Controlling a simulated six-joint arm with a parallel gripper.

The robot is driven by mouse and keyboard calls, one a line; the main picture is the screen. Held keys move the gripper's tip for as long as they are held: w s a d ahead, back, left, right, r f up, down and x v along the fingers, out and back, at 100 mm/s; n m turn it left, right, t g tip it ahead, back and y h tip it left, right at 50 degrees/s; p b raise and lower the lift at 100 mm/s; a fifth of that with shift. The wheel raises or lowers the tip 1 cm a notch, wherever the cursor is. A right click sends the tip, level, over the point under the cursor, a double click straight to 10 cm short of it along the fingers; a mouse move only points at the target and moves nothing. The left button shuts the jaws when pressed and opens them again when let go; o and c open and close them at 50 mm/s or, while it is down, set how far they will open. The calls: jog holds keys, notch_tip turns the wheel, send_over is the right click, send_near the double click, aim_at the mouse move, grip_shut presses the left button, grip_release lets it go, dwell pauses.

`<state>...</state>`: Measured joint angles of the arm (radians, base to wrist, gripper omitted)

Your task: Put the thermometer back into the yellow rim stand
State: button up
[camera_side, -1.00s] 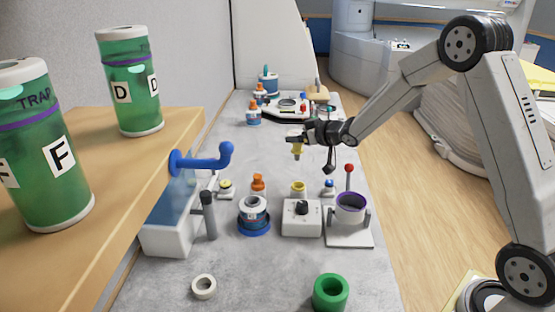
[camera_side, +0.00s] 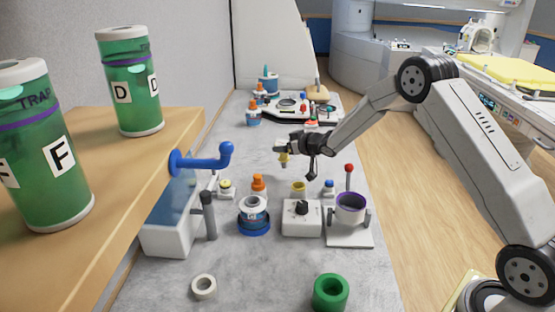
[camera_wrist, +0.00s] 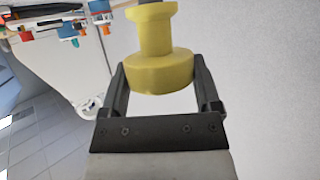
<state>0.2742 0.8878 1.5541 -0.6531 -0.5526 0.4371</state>
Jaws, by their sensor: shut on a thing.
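My gripper (camera_side: 283,149) is shut on a yellow piece, which I take to be the thermometer (camera_side: 284,158). It hangs below the fingers, above the worktop. In the wrist view the thermometer (camera_wrist: 160,55) is a yellow spool shape with a wide collar between the two fingers (camera_wrist: 160,95). The small stand with a yellow rim (camera_side: 298,187) stands on the worktop behind the white box with a black knob. My gripper is above and slightly left of it in the side view, clearly apart. The stand does not clearly show in the wrist view.
A blue handle (camera_side: 205,161) juts in at left.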

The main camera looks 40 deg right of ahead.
aim_at(287, 159)
jog(key=shift+w+f, duration=0.25)
jog(key=shift+f, duration=1.55)
jog(key=shift+f, duration=0.1)
jog(key=o, duration=1.3)
jog(key=shift+f, duration=0.1)
jog(key=shift+s+d+r, duration=0.1)
jog(key=shift+r, duration=0.1)
jog(key=shift+s+r, duration=0.2)
jog(key=shift+s, duration=0.2)
jog(key=shift+v, duration=3.25)
